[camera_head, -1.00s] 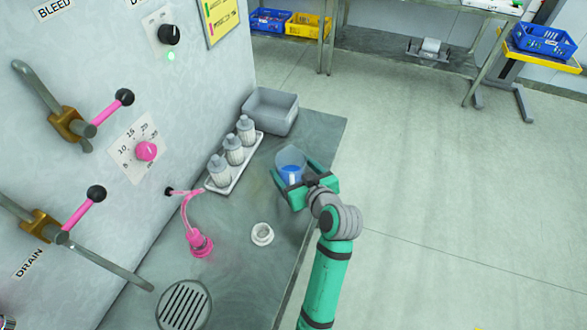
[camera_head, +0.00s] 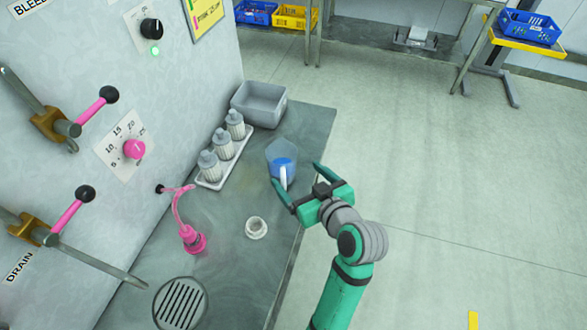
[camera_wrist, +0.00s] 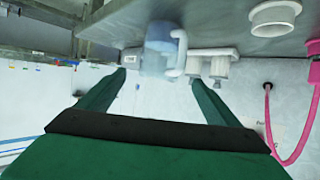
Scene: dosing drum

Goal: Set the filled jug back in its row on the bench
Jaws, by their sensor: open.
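The jug (camera_head: 283,152) is clear with blue liquid in it and a white handle. It stands upright on the grey bench (camera_head: 239,276), right of the tray of bottles. In the wrist view the jug (camera_wrist: 158,42) is beyond the fingertips, with its handle toward the right. My gripper (camera_head: 297,175) is open and empty, with its fingers pointing at the jug from the bench's right edge. In the wrist view my gripper (camera_wrist: 158,80) shows a wide gap between its fingers. No other jug shows clearly on the bench.
A white tray (camera_head: 207,184) holds three ribbed bottles (camera_head: 223,143). A grey bin (camera_head: 259,103) stands behind. A white round fitting (camera_head: 257,228), a pink hose nozzle (camera_head: 192,240) and a drain grate (camera_head: 180,302) are nearer. The floor right of the bench is clear.

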